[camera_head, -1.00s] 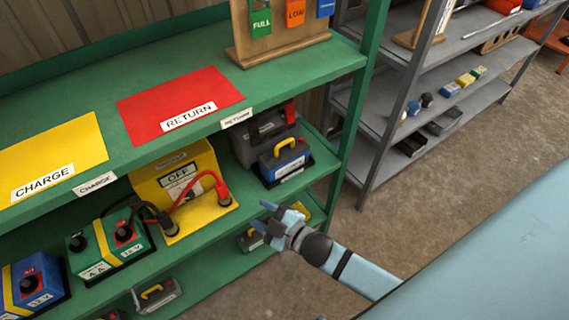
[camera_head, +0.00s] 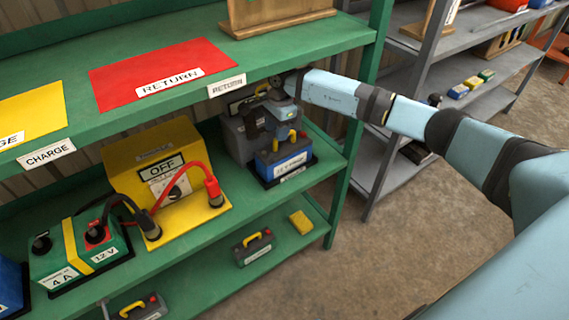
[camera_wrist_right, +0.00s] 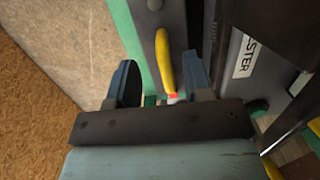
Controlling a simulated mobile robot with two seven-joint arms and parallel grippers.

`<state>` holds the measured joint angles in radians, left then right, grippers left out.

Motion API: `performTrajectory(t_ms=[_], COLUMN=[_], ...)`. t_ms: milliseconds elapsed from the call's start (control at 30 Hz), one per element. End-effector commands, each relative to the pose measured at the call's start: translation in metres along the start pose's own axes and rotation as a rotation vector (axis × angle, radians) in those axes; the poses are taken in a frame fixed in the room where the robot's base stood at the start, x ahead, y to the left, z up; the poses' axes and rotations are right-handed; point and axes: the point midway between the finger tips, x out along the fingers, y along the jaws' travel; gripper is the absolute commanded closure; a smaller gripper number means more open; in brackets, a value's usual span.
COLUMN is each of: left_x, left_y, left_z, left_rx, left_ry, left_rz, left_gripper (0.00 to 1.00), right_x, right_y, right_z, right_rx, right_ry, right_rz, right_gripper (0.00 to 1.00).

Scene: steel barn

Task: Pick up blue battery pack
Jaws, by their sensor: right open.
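The blue battery pack (camera_head: 283,162) stands on the middle shelf of the green rack, near its right end. It has a grey top and a yellow carry handle (camera_wrist_right: 164,60). My right gripper (camera_head: 273,126) is just above and behind the pack in the head view, below the upper shelf. In the right wrist view its two fingers (camera_wrist_right: 160,80) are apart, with the yellow handle ahead and between them. I cannot tell whether the fingers touch the handle. My left gripper is not in view.
A grey battery unit (camera_head: 235,140) stands close behind the pack. The upper shelf's edge (camera_head: 300,62) is just above my right wrist, and the green rack post (camera_head: 340,195) is to the right. A yellow charger (camera_head: 150,170) marked OFF stands to the left.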

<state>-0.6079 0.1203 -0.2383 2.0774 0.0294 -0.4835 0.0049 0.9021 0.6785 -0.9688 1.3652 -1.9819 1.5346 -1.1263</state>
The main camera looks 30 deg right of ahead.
Motion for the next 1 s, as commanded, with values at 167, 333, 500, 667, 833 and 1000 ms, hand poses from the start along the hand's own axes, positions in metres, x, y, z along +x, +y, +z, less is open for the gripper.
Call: performTrajectory(t_ms=[167,333,500,667,833,1000], left_x=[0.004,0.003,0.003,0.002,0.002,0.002], left_y=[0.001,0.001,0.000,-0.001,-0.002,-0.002], left_z=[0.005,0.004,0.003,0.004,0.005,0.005], left_rx=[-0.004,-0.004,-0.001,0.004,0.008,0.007], left_ry=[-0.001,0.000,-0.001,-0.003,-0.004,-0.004], left_rz=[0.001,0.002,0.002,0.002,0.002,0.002], left_gripper=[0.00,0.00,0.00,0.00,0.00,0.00], right_x=[-0.013,0.003,0.017,0.043,0.058,0.058], right_y=[-0.008,-0.007,-0.005,-0.002,-0.003,-0.003], right_z=[-0.033,-0.035,-0.034,-0.034,-0.036,-0.036], right_rx=[-0.019,-0.019,-0.019,-0.017,-0.018,-0.018], right_ry=[0.125,0.129,0.125,0.125,0.125,0.125], right_rz=[0.007,0.011,0.009,0.011,0.008,0.007], right_gripper=[0.54,0.54,0.54,0.54,0.54,0.54])
